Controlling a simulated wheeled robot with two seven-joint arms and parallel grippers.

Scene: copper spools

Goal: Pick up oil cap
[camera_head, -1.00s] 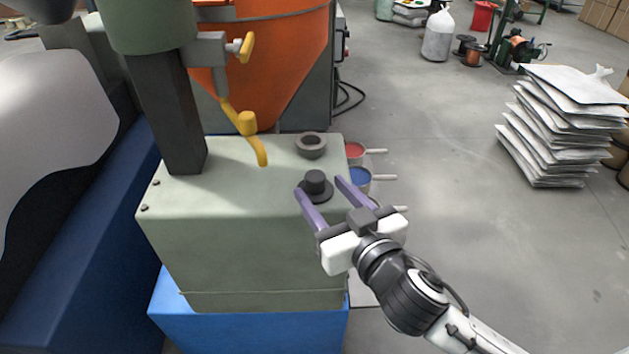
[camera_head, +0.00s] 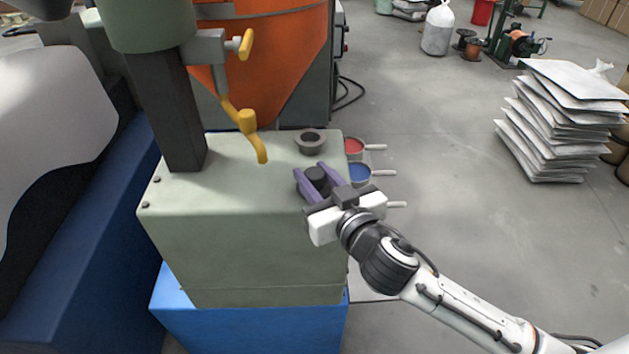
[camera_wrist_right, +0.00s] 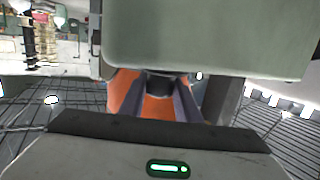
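The oil cap (camera_head: 316,176), a dark round knob, is at the right side of the pale green machine top (camera_head: 240,180). My right gripper (camera_head: 318,180) has its two purple fingers closed against opposite sides of the cap. The wrist view also shows the dark cap (camera_wrist_right: 160,83) between the two fingers (camera_wrist_right: 160,95). The fingers hide the cap's lower part, so I cannot tell whether it rests on the top. A grey ring-shaped opening (camera_head: 310,141) lies just behind the cap, apart from it. My left gripper is not in view.
A yellow lever (camera_head: 247,122) and dark post (camera_head: 178,120) stand to the left on the machine. An orange hopper (camera_head: 275,65) is behind. Open floor lies to the right, before stacked sheets (camera_head: 555,130).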

